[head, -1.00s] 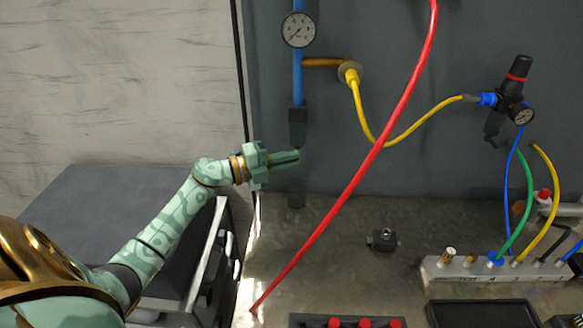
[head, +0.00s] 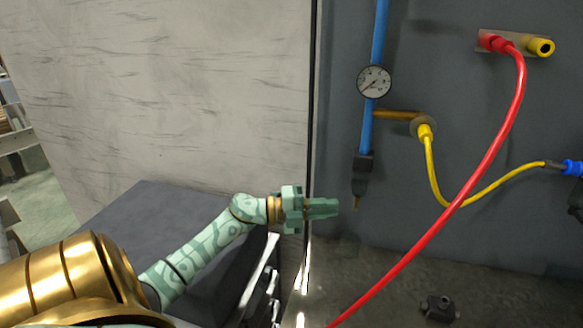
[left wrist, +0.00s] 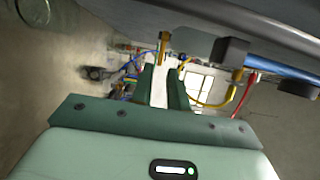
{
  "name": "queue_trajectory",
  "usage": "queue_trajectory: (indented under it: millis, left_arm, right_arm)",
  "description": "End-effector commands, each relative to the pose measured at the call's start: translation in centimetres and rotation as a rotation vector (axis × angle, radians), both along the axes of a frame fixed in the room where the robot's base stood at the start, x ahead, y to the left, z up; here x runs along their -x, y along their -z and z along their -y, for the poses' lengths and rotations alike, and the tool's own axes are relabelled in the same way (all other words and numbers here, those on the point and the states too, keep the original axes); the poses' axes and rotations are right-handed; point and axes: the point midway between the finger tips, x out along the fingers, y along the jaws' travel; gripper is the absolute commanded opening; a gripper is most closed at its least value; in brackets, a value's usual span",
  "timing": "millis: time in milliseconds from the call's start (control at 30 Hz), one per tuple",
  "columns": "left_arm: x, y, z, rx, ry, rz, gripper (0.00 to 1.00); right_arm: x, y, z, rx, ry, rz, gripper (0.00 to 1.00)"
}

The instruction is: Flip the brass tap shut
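The blue pipe (head: 380,30) comes down the grey wall panel into a dark block (head: 364,167). A small brass piece (head: 357,196), which looks like the tap's lever, points down below the block. In the left wrist view the brass piece (left wrist: 163,46) stands just beyond the fingertips, towards the picture's top, and the dark block (left wrist: 232,52) is to its right. My left gripper (head: 336,208) is just left of the brass piece, with a small visible gap. Its two fingers are apart and empty in the left wrist view (left wrist: 161,75). My right gripper is not in view.
A pressure gauge (head: 375,82) and a brass side pipe (head: 396,115) with a yellow hose (head: 434,178) are above. A red hose (head: 462,195) hangs across the panel at the right. A dark cabinet (head: 150,215) stands under my left arm.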

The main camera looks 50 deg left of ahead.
Motion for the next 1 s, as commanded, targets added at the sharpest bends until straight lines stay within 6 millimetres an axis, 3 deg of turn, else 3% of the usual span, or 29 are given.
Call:
queue_trajectory:
  millis: [200,433,1000]
  left_arm:
    - [4.9,0.2,-3.7,-0.003,-0.001,-0.007,0.16]
    - [8.3,0.1,-6.2,0.0,0.0,-0.004,0.16]
    - [9.1,0.0,-6.9,-0.001,0.0,-0.001,0.16]
  right_arm:
    - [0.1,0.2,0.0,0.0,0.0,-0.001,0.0]
    - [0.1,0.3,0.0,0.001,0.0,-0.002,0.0]
    - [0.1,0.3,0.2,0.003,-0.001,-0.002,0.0]
